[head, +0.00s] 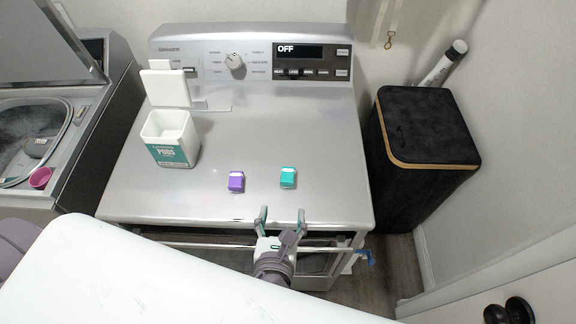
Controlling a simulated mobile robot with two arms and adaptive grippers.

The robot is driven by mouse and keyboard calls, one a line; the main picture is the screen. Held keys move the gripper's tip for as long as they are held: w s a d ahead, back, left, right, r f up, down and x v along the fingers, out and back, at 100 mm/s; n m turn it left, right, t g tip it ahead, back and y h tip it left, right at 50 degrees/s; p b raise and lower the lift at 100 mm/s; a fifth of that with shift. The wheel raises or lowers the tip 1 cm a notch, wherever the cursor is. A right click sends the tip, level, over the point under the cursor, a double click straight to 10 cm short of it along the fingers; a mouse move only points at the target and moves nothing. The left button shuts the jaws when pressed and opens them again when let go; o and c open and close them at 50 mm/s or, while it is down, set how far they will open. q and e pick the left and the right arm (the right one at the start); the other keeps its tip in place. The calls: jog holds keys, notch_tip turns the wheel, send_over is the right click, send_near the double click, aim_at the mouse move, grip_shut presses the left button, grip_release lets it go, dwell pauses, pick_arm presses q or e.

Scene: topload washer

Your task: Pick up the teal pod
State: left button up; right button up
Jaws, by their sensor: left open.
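The teal pod (288,177) lies on the flat silver top of the dryer (330,130), right of the middle. A purple pod (236,182) lies to its left, a short gap away. My left gripper (282,215) is at the front edge of the dryer top, just in front of the teal pod. Its two fingers are spread apart and point toward the pod. Nothing shows between them, and they look apart from the pod. My right gripper does not show.
An open white pods tub (170,139) stands on the dryer's left side, its lid raised. The control panel (258,61) runs along the back. A black hamper (425,135) stands at right.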

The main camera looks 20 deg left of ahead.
aim_at(287, 184)
pick_arm(q)
jog(key=p+x, duration=0.1)
jog(key=x, duration=0.6)
jog(key=shift+w, duration=0.1)
jog(key=shift+w+a+f, duration=0.1)
jog(key=shift+w+f, duration=0.2)
jog(key=shift+w, duration=0.2)
jog(key=p+x, duration=0.1)
jog(key=x, duration=0.2)
jog(key=shift+w+a+f, duration=0.15)
jog(key=shift+w+f, duration=0.35)
jog(key=shift+w, duration=0.15)
jog(key=shift+s, duration=0.1)
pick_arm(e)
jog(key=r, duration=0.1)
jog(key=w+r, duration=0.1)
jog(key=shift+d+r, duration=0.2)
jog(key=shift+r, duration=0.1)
pick_arm(q)
jog(key=shift+c, duration=1.3)
jog(key=c, duration=0.8)
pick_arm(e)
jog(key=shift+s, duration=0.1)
